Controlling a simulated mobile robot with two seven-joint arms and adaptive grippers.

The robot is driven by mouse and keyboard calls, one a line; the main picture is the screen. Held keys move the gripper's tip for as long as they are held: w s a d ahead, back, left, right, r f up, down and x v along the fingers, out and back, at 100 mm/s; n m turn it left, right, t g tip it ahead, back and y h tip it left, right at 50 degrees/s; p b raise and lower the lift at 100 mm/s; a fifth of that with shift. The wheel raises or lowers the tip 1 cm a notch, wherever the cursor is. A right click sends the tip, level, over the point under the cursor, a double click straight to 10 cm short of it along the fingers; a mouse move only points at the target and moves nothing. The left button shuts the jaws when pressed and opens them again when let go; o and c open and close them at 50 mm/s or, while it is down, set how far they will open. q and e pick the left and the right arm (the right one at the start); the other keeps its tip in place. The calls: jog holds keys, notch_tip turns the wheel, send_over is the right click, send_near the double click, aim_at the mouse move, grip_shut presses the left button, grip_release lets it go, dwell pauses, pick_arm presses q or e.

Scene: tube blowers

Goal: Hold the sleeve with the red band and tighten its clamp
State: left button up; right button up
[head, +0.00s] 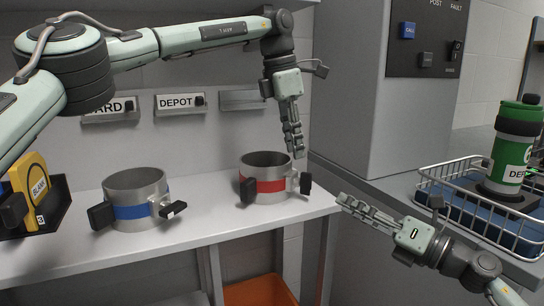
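The sleeve with the red band (265,187) is a short grey metal cylinder standing upright near the shelf's right end. A dark block is on its left side. On its right is a clamp fitting with a dark knob (305,183). My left gripper (298,154) points down above and slightly right of this sleeve, apart from it and empty, its fingers close together. My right gripper (342,199) points left, to the right of the sleeve and beyond the shelf's end. It is empty, its fingers also close together.
A similar sleeve with a blue band (131,212) stands on the shelf (220,217) to the left. A wire basket (462,212) with a green bottle (512,150) is at right. An orange bin (260,291) is below.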

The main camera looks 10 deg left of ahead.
pick_arm(q)
jog(key=n+g+y, duration=0.1)
jog(key=y, duration=0.1)
send_over(271, 204)
notch_tip(271, 204, down, 3)
jog(key=shift+w, duration=0.15)
jog(key=shift+a+f, duration=0.15)
jog(key=shift+f, duration=0.2)
notch_tip(271, 204, down, 7)
jog(key=shift+f, duration=0.1)
grip_shut()
dwell(1.0)
